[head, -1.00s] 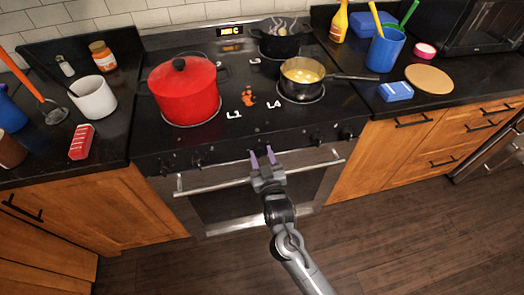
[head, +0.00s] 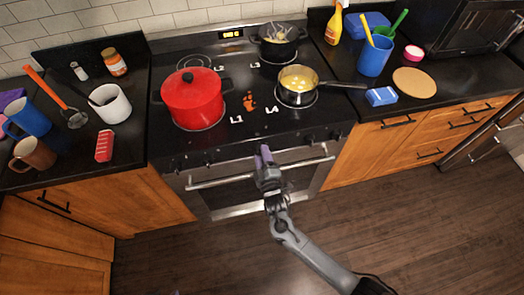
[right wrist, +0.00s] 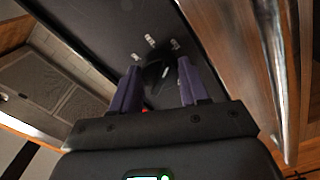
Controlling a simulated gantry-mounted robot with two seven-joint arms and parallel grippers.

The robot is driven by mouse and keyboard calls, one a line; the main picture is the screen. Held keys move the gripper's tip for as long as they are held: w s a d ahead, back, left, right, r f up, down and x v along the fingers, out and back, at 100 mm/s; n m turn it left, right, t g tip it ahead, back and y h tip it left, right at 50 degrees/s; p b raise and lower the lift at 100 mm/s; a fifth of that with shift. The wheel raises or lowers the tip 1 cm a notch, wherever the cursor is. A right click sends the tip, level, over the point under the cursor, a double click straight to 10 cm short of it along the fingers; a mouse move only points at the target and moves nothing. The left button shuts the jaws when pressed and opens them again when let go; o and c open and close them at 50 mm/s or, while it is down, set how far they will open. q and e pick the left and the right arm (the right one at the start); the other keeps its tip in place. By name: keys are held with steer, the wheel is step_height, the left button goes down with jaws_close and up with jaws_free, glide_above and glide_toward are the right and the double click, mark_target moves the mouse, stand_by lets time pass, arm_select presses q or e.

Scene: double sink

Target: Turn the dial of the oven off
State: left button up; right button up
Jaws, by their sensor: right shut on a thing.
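The oven (head: 250,178) stands in the middle of the head view, with a row of black dials on its front panel. My right gripper (head: 264,152) is at the middle of this panel, its purple fingers pointing at it. In the right wrist view, a black dial (right wrist: 160,77) with a white mark sits between the two fingers (right wrist: 157,88), and the gripper is shut on it. White marks lie around this dial on the panel. In the head view my gripper hides this dial. Two other dials show at the left and two at the right. My left gripper is not in view.
A red pot (head: 194,100), a pan of yellow food (head: 298,86) and a black pot (head: 278,42) stand on the cooktop. The oven's handle bar (head: 220,181) runs below the dials. Cluttered counters flank the stove. The floor in front is clear.

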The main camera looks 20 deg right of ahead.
steer(key=n+p, duration=0.9)
steer(key=n, duration=2)
steer(key=shift+a+r+p, duration=0.1)
steer(key=shift+a+p, duration=0.05)
steer(key=shift+p, duration=0.2)
steer(key=shift+n, duration=0.3)
